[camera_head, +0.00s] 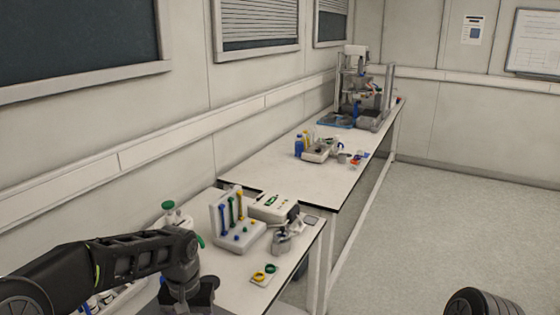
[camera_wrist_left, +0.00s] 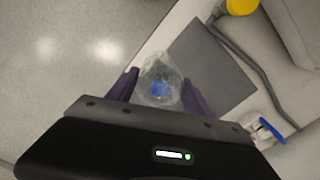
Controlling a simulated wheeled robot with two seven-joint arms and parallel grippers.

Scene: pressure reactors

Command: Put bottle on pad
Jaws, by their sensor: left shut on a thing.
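A clear, see-through bottle (camera_wrist_left: 150,88) with a blue spot inside its outline is between the two dark fingers of my left gripper (camera_wrist_left: 160,78) in the left wrist view. The gripper is shut on it. A flat dark grey pad (camera_wrist_left: 212,62) lies on the light tabletop just beyond and to the right of the bottle. The bottle overlaps the pad's near left part in this view; I cannot tell whether it touches the pad. In the head view my left arm ends at the lower left, and its fingers and the bottle are not visible. My right gripper is not in view.
A white rack (camera_head: 236,236) with coloured tools and a white device (camera_head: 274,207) stand on the near table. A card with yellow and green rings (camera_head: 264,274) lies near its edge. In the wrist view a grey cable (camera_wrist_left: 262,75) runs right of the pad, beside a white-and-blue part (camera_wrist_left: 265,130).

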